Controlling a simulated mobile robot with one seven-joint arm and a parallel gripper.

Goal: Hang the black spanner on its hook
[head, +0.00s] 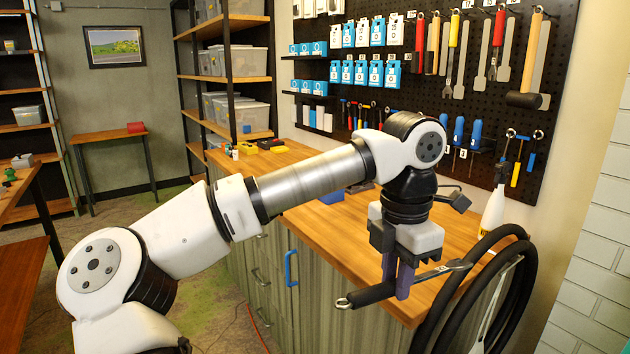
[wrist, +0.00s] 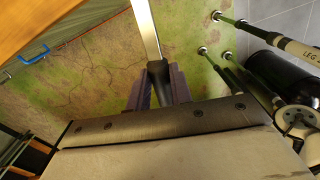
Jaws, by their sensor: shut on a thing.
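My gripper (head: 396,277) is in front of the workbench, pointing down, with its fingers closed on the black spanner (head: 372,294). The spanner has a black handle and a silver shaft that reaches right to an open end. It lies roughly level, slightly tilted, clear of the bench. In the wrist view, the black handle sits between my gripper's fingers (wrist: 160,88) and the silver shaft (wrist: 145,30) runs to the top edge. A black pegboard (head: 572,75) with hung tools is on the wall behind. I cannot tell which hook is the spanner's own.
The wooden workbench (head: 335,235) is under and behind my arm. A white bottle (head: 494,212) stands at its right end. Thick black hoses (head: 530,270) loop close to the right of my gripper. Shelves with grey bins (head: 240,110) stand further back.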

